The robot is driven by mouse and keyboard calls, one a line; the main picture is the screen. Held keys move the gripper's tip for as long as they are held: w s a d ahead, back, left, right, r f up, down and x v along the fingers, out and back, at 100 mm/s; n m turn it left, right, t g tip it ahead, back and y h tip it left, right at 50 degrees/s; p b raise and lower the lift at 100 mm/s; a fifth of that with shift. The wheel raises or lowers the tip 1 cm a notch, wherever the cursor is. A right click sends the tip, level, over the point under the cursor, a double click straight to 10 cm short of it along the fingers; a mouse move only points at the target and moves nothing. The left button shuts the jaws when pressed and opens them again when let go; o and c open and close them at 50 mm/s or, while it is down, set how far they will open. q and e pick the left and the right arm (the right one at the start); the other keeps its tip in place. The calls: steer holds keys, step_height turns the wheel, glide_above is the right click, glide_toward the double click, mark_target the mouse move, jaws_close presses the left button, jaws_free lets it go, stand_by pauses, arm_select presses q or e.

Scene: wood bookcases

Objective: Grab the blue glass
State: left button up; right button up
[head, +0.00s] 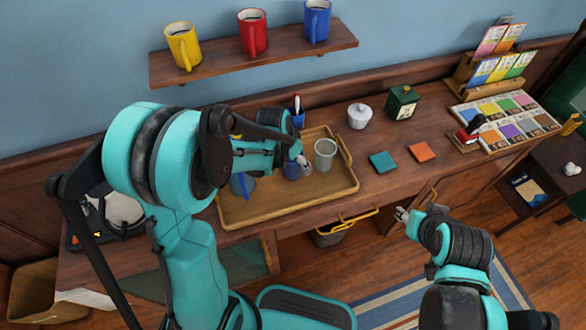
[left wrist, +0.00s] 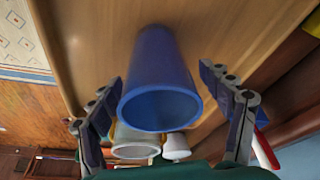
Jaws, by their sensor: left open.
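The blue glass (head: 291,171) stands on the wooden tray, partly hidden by my left gripper in the head view. In the left wrist view the blue glass (left wrist: 160,85) fills the middle, its rim facing the camera. My left gripper (head: 302,162) is open, with one finger on each side of the blue glass; I see no clear contact. The left gripper's fingers (left wrist: 160,75) also show in the left wrist view, spread wider than the glass. My right gripper (head: 403,214) hangs in front of the desk, away from the glass; its jaws are too small to read.
A clear grey glass (head: 325,155) stands close to the right of the blue glass on the tray (head: 293,217). A bluish vessel (head: 242,184) is at the tray's left. A blue pen cup (head: 297,117) stands behind. Coasters (head: 383,162) and a white pot (head: 359,116) are farther right.

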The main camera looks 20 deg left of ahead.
arm_select(q)
steer(key=shift+w+f, duration=0.15)
steer(key=shift+f, duration=0.4)
steer(key=shift+d+r, duration=0.1)
steer(key=c, duration=1.4)
steer(key=shift+c, duration=0.3)
